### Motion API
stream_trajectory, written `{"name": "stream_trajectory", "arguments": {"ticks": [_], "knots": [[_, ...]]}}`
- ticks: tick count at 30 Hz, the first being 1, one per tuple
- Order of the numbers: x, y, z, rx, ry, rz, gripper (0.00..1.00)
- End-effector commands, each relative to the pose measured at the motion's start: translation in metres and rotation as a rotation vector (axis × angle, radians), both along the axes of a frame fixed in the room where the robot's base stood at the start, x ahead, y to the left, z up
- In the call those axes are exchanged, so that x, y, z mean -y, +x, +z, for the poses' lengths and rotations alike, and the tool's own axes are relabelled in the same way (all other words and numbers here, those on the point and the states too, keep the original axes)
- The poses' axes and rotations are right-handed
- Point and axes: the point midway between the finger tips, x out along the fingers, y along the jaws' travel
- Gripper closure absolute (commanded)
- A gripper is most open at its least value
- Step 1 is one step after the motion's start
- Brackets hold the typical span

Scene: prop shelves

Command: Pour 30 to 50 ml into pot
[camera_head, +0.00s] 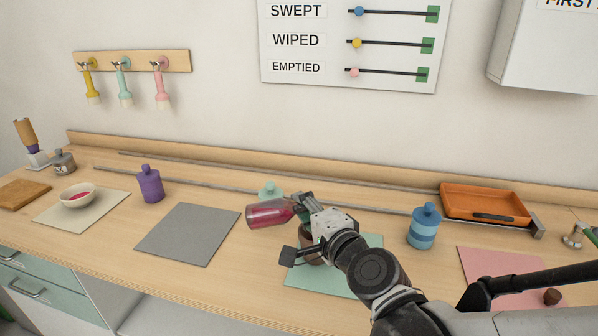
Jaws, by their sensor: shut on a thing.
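My gripper (303,208) is shut on a clear vessel (268,214) with red liquid inside, above the back of the counter. The vessel is tipped nearly onto its side, with its broad end to the left. Its right end is hidden at my gripper, so I cannot tell whether liquid leaves it. A dark brown vessel, perhaps the pot (305,238), shows in part below my gripper at the left of the green mat (370,245). My arm hides much of it, including any contents.
A mint knobbed lid or jar (270,188) is just behind the held vessel. A blue striped jar (424,226) stands to the right, before an orange tray (485,203). A purple jar (150,184) and a white bowl of red contents (78,196) are left. The grey mat (188,234) is clear.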

Motion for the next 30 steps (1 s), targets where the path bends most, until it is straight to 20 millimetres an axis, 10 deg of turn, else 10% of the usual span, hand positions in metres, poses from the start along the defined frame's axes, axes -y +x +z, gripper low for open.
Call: {"name": "stream_trajectory", "arguments": {"ticks": [30], "knots": [[-0.001,0.000,0.027,-0.020,-0.256,-0.008,1.00]]}}
